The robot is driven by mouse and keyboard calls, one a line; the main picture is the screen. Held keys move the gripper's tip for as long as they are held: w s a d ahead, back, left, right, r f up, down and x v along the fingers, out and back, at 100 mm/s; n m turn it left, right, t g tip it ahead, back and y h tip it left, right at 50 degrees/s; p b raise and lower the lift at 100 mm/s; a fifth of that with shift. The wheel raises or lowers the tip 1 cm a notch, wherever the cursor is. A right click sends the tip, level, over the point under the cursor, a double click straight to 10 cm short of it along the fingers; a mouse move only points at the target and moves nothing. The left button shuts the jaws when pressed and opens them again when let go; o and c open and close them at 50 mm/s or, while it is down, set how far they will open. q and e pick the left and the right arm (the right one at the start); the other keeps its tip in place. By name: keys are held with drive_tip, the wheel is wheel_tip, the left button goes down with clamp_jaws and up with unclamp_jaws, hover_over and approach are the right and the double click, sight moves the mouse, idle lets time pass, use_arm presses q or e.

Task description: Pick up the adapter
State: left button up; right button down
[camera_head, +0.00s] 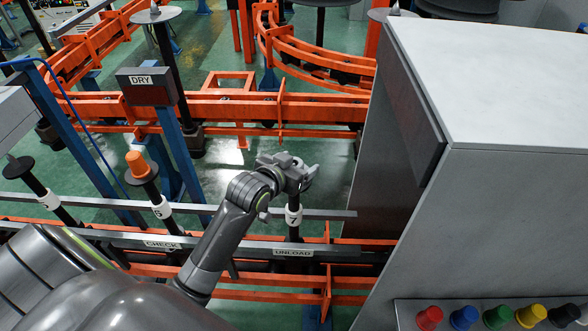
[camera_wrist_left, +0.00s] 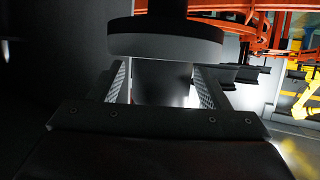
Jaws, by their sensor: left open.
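My left gripper (camera_head: 302,174) is over the top of the spindle (camera_head: 293,216) marked 7, behind the UNLOAD label. In the left wrist view its two fingers (camera_wrist_left: 164,86) stand apart, one on each side of a dark, tapered cylinder (camera_wrist_left: 165,76), which may be the adapter. I cannot tell whether the fingers touch it. A round dark disc (camera_wrist_left: 165,43) lies across the upper part of that view. The gripper hides the top of spindle 7 in the head view. An orange cone-shaped adapter (camera_head: 138,165) sits on another spindle to the left. My right gripper is not in view.
A large grey cabinet (camera_head: 515,80) stands to the right of my arm. Several coloured cone-shaped pieces line a grey shelf (camera_head: 407,316) at lower right. Orange rails (camera_head: 240,107) run behind, and a DRY sign (camera_head: 150,88) stands on a blue post. Green floor (camera_head: 335,190) shows between.

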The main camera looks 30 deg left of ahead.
use_arm(q)
drive_tip(key=shift+w+f, duration=0.15)
drive_tip(key=shift+w, duration=0.2)
drive_tip(key=c, duration=1.1)
